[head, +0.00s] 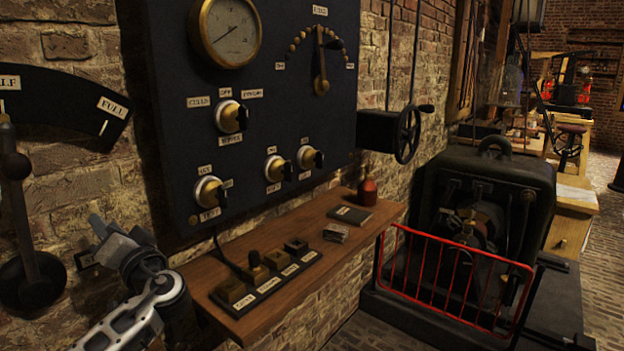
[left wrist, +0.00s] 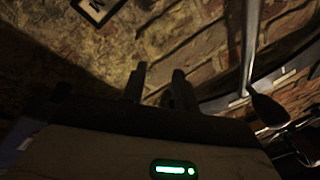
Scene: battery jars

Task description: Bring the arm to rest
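My left arm comes in at the lower left of the head view, bent upward. Its gripper (head: 103,226) is in front of the brick wall, left of the dark control panel (head: 290,110) and beyond the left end of the wooden shelf (head: 345,232). In the left wrist view the two dark fingers of this gripper (left wrist: 158,80) stand apart with nothing between them, facing the brick wall. My right arm and gripper are not in view.
A large lever (head: 22,220) on the wall is left of my gripper. The shelf holds a switch block (head: 268,284), a red bottle (head: 367,188) and a dark book (head: 350,215). A red guard rail (head: 455,285) fronts a black machine (head: 485,190). Brick floor shows at far right.

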